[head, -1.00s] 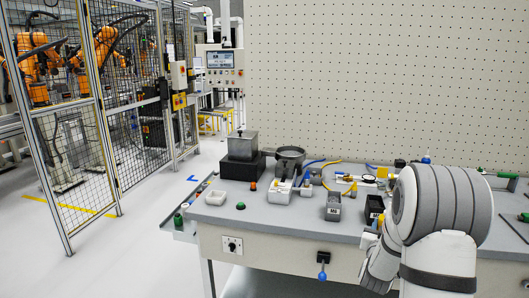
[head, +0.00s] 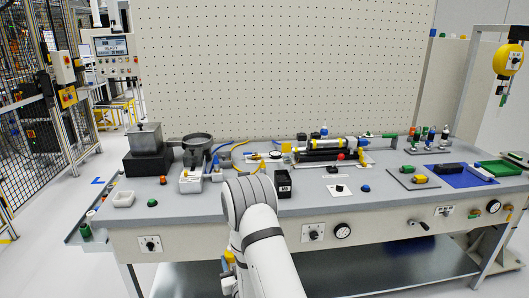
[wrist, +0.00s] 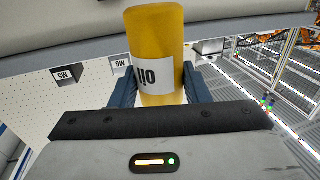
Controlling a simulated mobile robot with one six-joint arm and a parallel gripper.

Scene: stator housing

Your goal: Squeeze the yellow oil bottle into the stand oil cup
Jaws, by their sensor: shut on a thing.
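The yellow oil bottle (wrist: 155,30) fills the upper middle of the wrist view, with a white label whose letters appear upside down. My gripper (wrist: 158,88) is shut on it, one dark blue finger on each side. In the head view a small yellow patch, likely the bottle (head: 229,257), shows beside my arm, in front of the bench's front edge; the fingers are mostly hidden there.
A blue mat (head: 460,176) lies at right. Knobs and a crank stick out of the front panel.

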